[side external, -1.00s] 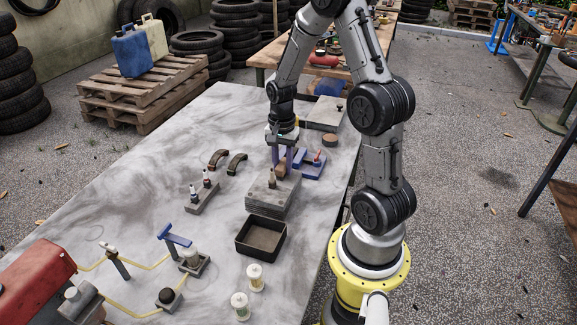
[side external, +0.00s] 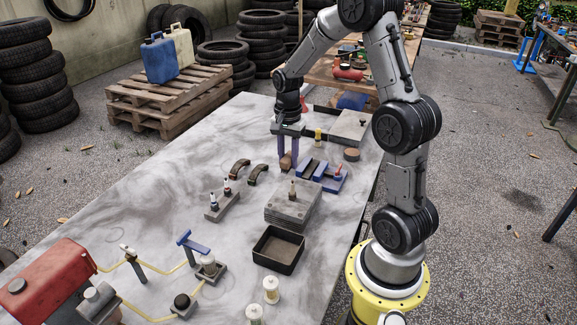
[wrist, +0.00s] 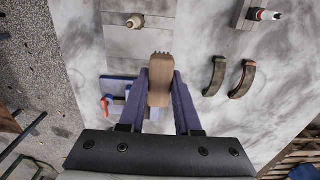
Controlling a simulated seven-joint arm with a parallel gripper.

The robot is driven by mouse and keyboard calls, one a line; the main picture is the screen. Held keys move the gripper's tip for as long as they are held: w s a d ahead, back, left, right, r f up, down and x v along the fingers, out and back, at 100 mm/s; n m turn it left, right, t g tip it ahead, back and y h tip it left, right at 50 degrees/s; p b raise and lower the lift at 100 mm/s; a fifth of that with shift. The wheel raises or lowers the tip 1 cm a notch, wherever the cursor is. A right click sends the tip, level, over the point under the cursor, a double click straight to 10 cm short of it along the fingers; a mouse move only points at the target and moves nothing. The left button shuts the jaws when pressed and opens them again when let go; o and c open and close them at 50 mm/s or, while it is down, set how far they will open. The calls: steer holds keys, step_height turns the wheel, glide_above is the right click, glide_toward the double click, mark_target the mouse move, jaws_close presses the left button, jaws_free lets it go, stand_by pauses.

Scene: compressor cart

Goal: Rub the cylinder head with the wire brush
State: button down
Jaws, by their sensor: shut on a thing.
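The wire brush (side external: 287,162), a tan wooden block, is held between the two purple fingers of my gripper (side external: 288,153). In the wrist view the brush (wrist: 160,88) lies between the fingertips (wrist: 162,76), with short bristle-like points at its far end. The cylinder head (side external: 292,208) looks to be the grey finned block on the table, with a small brass-tipped plug on top. It also shows in the wrist view (wrist: 140,45), beyond the brush. The brush is apart from the block, behind it in the side view. My gripper is shut on the brush.
A blue vise (side external: 322,174) with a red part stands right of my gripper. Two curved brake shoes (side external: 258,174) lie to the left. A plug stand (side external: 222,206) and an open black tray (side external: 279,249) are nearer the camera. Clear table lies at the left.

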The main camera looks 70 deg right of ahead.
steer(key=shift+r, duration=1.55)
